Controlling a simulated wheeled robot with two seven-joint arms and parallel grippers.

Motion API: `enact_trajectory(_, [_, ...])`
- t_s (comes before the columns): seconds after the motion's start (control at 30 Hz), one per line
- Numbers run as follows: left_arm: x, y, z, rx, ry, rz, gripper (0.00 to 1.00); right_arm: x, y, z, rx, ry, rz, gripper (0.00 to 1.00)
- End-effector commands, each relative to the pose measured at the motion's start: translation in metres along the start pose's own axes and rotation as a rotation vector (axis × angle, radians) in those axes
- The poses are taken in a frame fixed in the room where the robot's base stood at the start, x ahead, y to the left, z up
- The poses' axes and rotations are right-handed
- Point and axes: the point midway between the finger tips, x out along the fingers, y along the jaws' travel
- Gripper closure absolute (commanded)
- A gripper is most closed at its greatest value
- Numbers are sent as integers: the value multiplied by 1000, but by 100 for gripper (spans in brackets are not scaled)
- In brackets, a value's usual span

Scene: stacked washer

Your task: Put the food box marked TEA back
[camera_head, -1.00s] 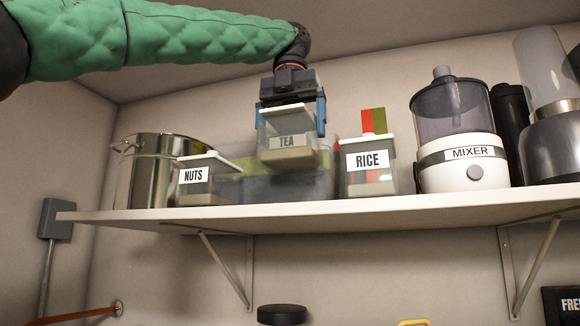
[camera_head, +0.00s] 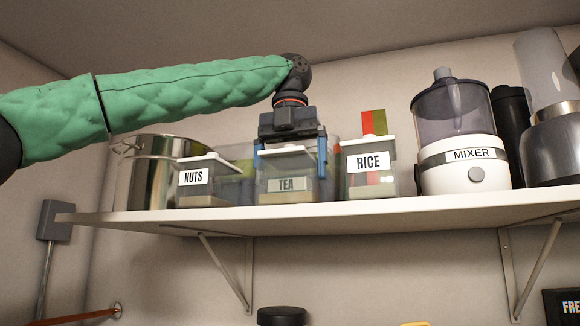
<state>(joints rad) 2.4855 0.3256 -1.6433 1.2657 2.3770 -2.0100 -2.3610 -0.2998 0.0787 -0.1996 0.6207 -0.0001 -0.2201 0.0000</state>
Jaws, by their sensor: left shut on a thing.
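The clear food box marked TEA (camera_head: 286,186) has a pale lid and pale contents. It is upright at the front of the white shelf, between the NUTS box and the RICE box, and its base appears level with the shelf top. My left gripper (camera_head: 290,160) comes down from above, with its blue fingers on both sides of the box, shut on it. Whether the base touches the shelf is hard to tell. My right gripper is not in view.
The NUTS box (camera_head: 205,180) stands close on the left and the RICE box (camera_head: 367,168) on the right. A steel pot (camera_head: 148,170) is at the far left. The mixer (camera_head: 460,150) stands further right. The shelf (camera_head: 400,211) has a narrow bare front edge.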

Motion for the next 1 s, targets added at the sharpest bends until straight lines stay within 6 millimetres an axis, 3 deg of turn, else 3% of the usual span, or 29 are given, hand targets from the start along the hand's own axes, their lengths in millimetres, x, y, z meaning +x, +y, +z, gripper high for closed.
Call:
enact_trajectory(0.4, [3, 0, 0, 0, 0, 0, 55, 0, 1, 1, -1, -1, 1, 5])
enact_trajectory(0.43, [4, 0, 0, 0, 0, 1, 1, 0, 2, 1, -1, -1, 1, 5])
enact_trajectory(0.77, [1, 0, 0, -1, -1, 1, 0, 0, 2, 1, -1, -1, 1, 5])
enact_trajectory(1.0, [-17, -1, 0, -2, -2, 2, 0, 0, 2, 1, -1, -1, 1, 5])
